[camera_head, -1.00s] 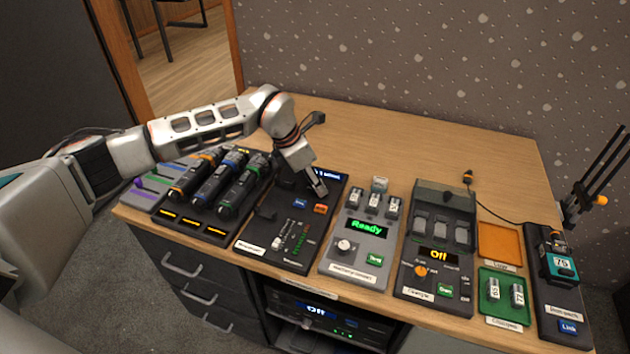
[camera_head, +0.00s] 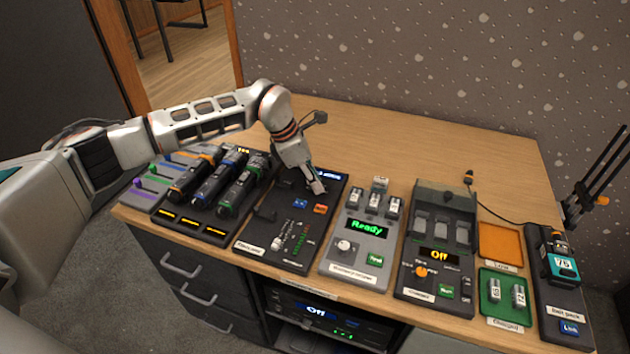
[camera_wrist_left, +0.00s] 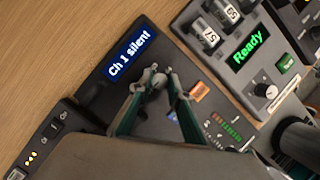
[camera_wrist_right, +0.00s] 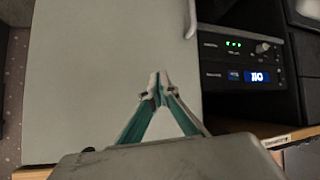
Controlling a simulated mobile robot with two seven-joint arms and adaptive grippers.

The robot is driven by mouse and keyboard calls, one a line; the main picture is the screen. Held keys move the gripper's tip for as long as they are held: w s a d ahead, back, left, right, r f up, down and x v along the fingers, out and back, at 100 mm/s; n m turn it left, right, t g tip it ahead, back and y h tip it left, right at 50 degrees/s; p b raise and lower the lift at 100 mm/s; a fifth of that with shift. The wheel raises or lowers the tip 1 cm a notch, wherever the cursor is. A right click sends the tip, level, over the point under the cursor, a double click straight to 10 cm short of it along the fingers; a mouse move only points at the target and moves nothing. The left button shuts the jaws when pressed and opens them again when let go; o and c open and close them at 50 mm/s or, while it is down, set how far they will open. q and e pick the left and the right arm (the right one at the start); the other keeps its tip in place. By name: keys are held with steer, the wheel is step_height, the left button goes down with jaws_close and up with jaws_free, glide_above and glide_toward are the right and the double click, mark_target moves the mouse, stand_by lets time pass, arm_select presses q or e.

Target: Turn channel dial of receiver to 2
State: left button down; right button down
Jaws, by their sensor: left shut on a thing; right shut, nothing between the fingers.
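The receiver (camera_head: 297,262) is a dark panel with a blue-lit display. In the left wrist view the display (camera_wrist_left: 129,54) reads "Ch 1 silent". My left gripper (camera_head: 319,188) is at the receiver, just below the display. In the left wrist view its fingertips (camera_wrist_left: 158,80) are closed around a small dark knob, the channel dial (camera_wrist_left: 158,82), mostly hidden between them. Its pointer position cannot be read. My right gripper (camera_wrist_right: 160,86) is shut and empty, in front of a plain grey surface; it is not seen in the head view.
A charger with several flashlight-shaped microphones (camera_head: 237,187) stands left of the receiver. To the right is a grey unit reading "Ready" (camera_head: 366,228), then a dark one reading "Off" (camera_head: 439,256). A rack device (camera_head: 317,311) sits below the tabletop.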

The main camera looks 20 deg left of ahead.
arm_select(q)
steer(key=shift+w+f+m+g+b, duration=0.15)
steer(key=shift+m+g+b, duration=0.15)
steer(key=shift+m, duration=0.6)
steer(key=m+g+b, duration=0.1)
steer(key=m, duration=0.1)
steer(key=shift+f+m+b, duration=0.15)
steer(key=shift+m+b, duration=0.15)
steer(key=shift+m+g+b, duration=0.3)
steer(key=shift+m, duration=0.2)
steer(key=shift+w+m+g+h+b, duration=0.1)
steer(key=shift+m+g+h+b, duration=0.25)
steer(key=shift+m+b, duration=0.55)
steer(key=shift+m, duration=0.6)
steer(key=shift+r+m+g+b, duration=0.25)
steer(key=shift+m+b, duration=0.15)
arm_select(e)
steer(key=shift+w+d+f, duration=0.15)
steer(key=shift+w+f, duration=0.55)
steer(key=shift+f, duration=0.35)
steer(key=shift+s+f, duration=0.1)
steer(key=shift+s, duration=0.05)
arm_select(q)
steer(key=c, duration=1.9)
jaws_free()
